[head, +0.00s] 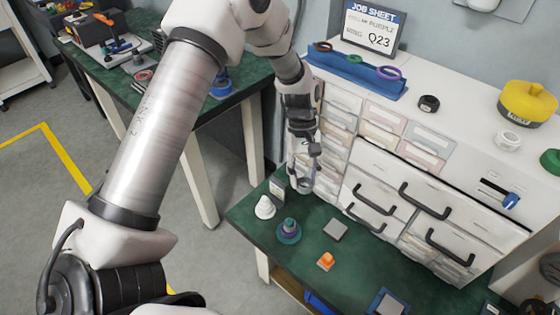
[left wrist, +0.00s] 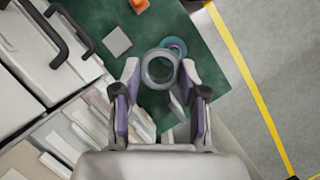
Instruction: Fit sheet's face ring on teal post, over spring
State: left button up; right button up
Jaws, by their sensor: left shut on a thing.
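My left gripper (head: 305,172) is shut on a grey face ring (left wrist: 160,68), held at the fingertips above the green bench; the ring also shows in the head view (head: 304,186). The teal post (head: 289,232) stands upright on the bench, with a purple spring (head: 289,224) around it. In the head view the ring is up and to the right of the post, apart from it. In the left wrist view the teal post (left wrist: 177,45) shows just beyond the ring, partly hidden by it. The job sheet (head: 373,28) reads "purple" and "ring Q23". My right gripper is not in view.
White drawers (head: 400,195) rise behind the bench. A blue rack (head: 355,72) holds coloured rings.

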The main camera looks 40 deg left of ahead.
aim_at(292, 221)
pick_arm(q)
jog(key=s+f+n+t+b, duration=0.1)
jog(key=f+n+b, duration=0.1)
jog(key=f+n, duration=0.1)
jog(key=a+f+n+t+b, duration=0.1)
jog(key=f+n+b, duration=0.2)
jog(key=s+a+f+n+t+h+b, duration=0.1)
jog(key=f+n+b, duration=0.1)
jog(key=f+n, duration=0.1)
jog(key=shift+s+n+b, duration=0.3)
jog(key=shift+b, duration=0.1)
jog(key=n, duration=0.1)
jog(key=n+t+b, duration=0.1)
jog(key=shift+s+a+f+n, duration=0.2)
jog(key=shift+s+f+n, duration=0.1)
jog(key=shift+s+f, duration=0.1)
jog(key=shift+f+b, duration=0.75)
jog(key=shift+b, duration=0.35)
jog(key=shift+r, duration=0.25)
jog(key=shift+f+b, duration=0.75)
jog(key=shift+f, duration=0.7)
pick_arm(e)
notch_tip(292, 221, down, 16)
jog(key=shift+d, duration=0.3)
pick_arm(q)
jog(key=shift+f+b, duration=0.5)
jog(key=shift+f, duration=0.25)
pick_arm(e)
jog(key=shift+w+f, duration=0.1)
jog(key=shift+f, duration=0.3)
